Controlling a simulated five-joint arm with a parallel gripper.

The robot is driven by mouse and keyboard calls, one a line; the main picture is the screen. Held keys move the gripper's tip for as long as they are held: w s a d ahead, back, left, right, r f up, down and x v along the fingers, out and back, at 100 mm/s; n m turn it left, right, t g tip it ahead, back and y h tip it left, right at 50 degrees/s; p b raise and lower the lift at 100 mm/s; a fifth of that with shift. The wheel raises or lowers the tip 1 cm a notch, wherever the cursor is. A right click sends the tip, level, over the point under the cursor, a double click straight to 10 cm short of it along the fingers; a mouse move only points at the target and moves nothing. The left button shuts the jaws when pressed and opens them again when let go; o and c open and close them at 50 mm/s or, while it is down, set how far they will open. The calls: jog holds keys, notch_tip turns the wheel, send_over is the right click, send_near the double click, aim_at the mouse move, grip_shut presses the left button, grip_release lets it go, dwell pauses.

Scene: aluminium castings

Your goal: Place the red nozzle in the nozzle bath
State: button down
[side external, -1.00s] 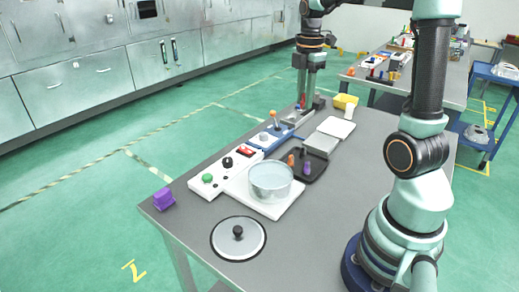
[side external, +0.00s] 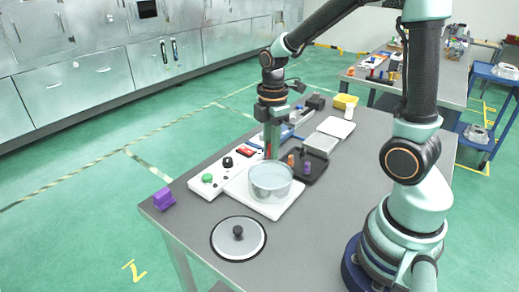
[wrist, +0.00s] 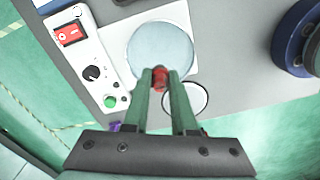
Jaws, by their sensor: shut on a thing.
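My gripper (wrist: 160,82) is shut on the red nozzle (wrist: 160,76), which shows between the fingertips in the wrist view. In the side view my gripper (side external: 271,152) hangs just behind the bath, with its fingers pointing down and partly hiding the things behind. The nozzle bath (side external: 270,187) is a round metal pot of pale liquid with its top open, standing on a white plate. In the wrist view the bath (wrist: 160,45) lies just beyond the fingertips. The gap between the nozzle and the liquid cannot be judged.
A white control panel (side external: 222,172) with a red switch, black knob and green button lies left of the bath. A lid (side external: 238,252) rests on the table in front. A black tray (side external: 315,171) with orange and purple nozzles is to the right. A purple block (side external: 164,199) sits at the left corner.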

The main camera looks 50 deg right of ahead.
aim_at(270, 187)
notch_tip(270, 187, down, 10)
jog(key=shift+r, duration=0.1)
dwell(0.4)
jog(key=c, duration=0.7)
grip_release()
